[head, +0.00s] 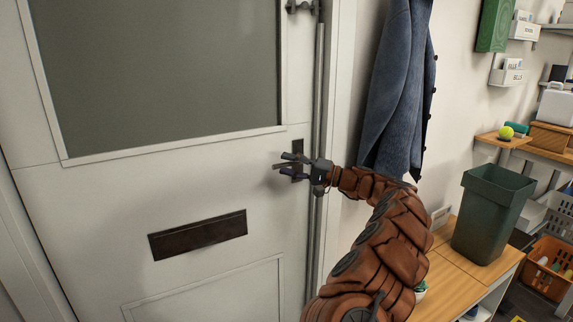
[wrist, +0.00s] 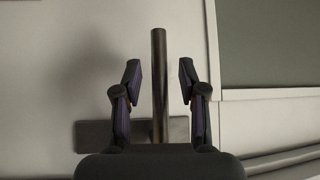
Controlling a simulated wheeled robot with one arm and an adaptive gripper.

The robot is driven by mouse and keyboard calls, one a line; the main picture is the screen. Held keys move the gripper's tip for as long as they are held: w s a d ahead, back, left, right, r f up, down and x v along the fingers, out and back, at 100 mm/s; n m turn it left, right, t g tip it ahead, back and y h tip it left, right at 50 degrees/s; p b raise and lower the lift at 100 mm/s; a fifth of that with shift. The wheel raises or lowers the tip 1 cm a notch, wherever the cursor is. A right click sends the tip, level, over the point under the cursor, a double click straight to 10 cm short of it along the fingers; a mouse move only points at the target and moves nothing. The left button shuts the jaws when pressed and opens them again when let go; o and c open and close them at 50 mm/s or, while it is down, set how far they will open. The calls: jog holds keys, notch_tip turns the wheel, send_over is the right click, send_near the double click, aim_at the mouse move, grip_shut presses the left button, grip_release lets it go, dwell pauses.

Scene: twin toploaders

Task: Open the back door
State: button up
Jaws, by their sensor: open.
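The back door (head: 110,192) is white with a grey window pane and appears closed against its frame. Its dark handle plate (head: 297,146) is near the door's right edge, partly hidden by my gripper (head: 290,163). In the wrist view, the handle lever (wrist: 159,60) is a dark round bar running up the picture from its plate (wrist: 93,134). My gripper (wrist: 159,82) is open, with one finger on each side of the lever. Gaps show between the lever and both fingertips.
A dark letter slot (head: 198,235) is lower on the door. A vertical metal rod (head: 319,90) runs along its right edge. A blue coat (head: 398,85) hangs on the wall to the right. A green bin (head: 490,215) stands on a wooden bench (head: 462,250) beside my arm.

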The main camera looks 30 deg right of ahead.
jog(key=shift+w+a, duration=0.25)
jog(key=shift+w, duration=0.05)
grip_shut()
dwell(0.6)
